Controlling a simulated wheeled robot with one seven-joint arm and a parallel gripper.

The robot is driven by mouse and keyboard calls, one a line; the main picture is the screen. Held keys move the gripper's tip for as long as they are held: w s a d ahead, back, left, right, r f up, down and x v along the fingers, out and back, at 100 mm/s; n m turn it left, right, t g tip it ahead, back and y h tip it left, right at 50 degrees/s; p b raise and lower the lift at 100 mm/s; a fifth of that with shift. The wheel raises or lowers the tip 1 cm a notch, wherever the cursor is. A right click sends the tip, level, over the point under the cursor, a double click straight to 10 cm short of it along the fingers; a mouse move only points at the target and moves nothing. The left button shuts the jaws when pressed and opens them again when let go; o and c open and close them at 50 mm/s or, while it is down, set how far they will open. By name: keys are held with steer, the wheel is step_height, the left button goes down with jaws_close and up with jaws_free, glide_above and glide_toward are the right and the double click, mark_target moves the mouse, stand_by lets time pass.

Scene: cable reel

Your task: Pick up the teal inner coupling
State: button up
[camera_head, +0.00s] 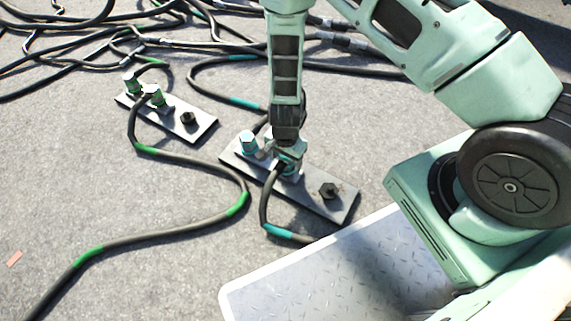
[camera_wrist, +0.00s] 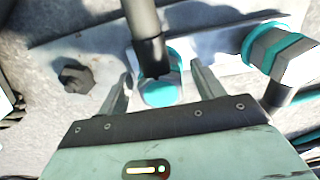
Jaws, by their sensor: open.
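The teal inner coupling (camera_wrist: 160,92) stands at the middle of the near metal plate (camera_head: 315,197), with a dark cable joined to it. In the wrist view it lies between the two open fingers of my gripper (camera_wrist: 161,75), with a gap visible on each side. In the head view my gripper (camera_head: 288,148) points down over this coupling and hides much of it. The outer teal coupling (camera_head: 248,143) stands at the plate's left end; it also shows at the upper right of the wrist view (camera_wrist: 275,50).
A dark hex bolt (camera_head: 328,190) stands on the plate right of the inner coupling. A second plate (camera_head: 203,127) with green-banded couplings (camera_head: 156,96) lies to the left. Cables (camera_head: 190,235) run across the ground. My base is close at the lower right.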

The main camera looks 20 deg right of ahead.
steer(key=c, duration=1.2)
